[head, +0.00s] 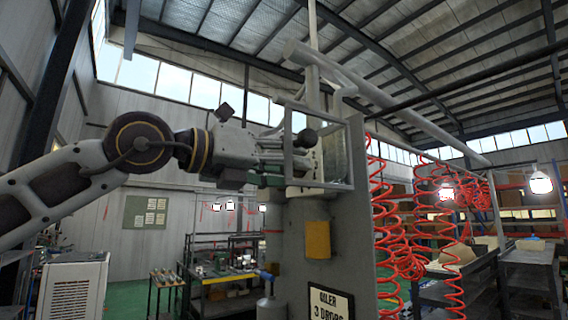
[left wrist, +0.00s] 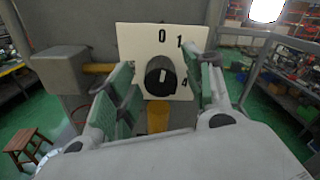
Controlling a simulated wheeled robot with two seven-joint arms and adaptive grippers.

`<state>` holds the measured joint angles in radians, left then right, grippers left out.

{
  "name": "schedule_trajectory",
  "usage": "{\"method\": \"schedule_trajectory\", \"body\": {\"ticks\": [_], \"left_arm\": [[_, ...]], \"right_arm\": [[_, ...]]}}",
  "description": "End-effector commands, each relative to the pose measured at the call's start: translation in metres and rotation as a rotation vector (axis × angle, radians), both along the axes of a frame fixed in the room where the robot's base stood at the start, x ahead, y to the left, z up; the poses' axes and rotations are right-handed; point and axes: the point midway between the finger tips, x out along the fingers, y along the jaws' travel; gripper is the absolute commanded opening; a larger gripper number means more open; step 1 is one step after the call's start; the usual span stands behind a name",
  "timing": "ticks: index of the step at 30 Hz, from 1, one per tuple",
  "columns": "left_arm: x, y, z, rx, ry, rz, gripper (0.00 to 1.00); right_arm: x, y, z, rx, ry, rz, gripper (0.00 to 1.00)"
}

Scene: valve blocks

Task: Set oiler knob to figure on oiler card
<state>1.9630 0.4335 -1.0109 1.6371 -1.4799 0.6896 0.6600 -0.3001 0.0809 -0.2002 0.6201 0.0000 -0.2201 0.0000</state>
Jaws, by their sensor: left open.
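The oiler knob (left wrist: 160,77) is black and round with a short white mark on its face, seen in the left wrist view. It sits on a white dial plate (left wrist: 135,45) with figures 0, 1 and 4 showing; other figures are hidden. The mark looks nearly upright, but I cannot tell which figure it points to. My left gripper (head: 290,158) is open in front of the plate, its green-padded fingers (left wrist: 158,92) apart on either side of the knob in the picture; I see no contact. The oiler card (head: 330,303) reads "OILER 3 DROPS", its bottom cut off.
A grey post (head: 355,230) carries the dial. A frame of grey bars (head: 350,150) surrounds the dial area close to my gripper. A yellow part (head: 318,240) sits below. A grey box (left wrist: 60,70) stands left of the plate. Red coiled hoses (head: 390,220) hang to the right.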

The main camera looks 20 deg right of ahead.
Motion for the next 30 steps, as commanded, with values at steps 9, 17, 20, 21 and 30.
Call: {"method": "schedule_trajectory", "body": {"ticks": [9, 17, 20, 21, 30], "left_arm": [[-0.0001, 0.0002, -0.0003, 0.000, 0.000, 0.000, 0.30], [0.0001, 0.0003, -0.0004, 0.000, 0.000, 0.001, 0.05], [0.0001, 0.0004, -0.0005, 0.002, -0.004, 0.001, 0.05], [0.0001, 0.0004, -0.0005, 0.003, -0.006, 0.001, 0.05], [-0.0001, 0.0000, -0.0018, 0.027, -0.070, 0.001, 0.05]], "right_arm": [[0.0001, -0.0008, -0.0003, -0.001, 0.000, 0.001, 0.40], [0.0002, -0.0007, -0.0004, -0.001, 0.000, 0.000, 0.40], [0.0002, -0.0006, -0.0007, -0.001, 0.000, 0.000, 0.40], [0.0002, -0.0007, -0.0010, -0.001, 0.000, 0.000, 0.40], [0.0002, 0.0010, -0.0070, 0.001, -0.001, -0.001, 0.40]]}}
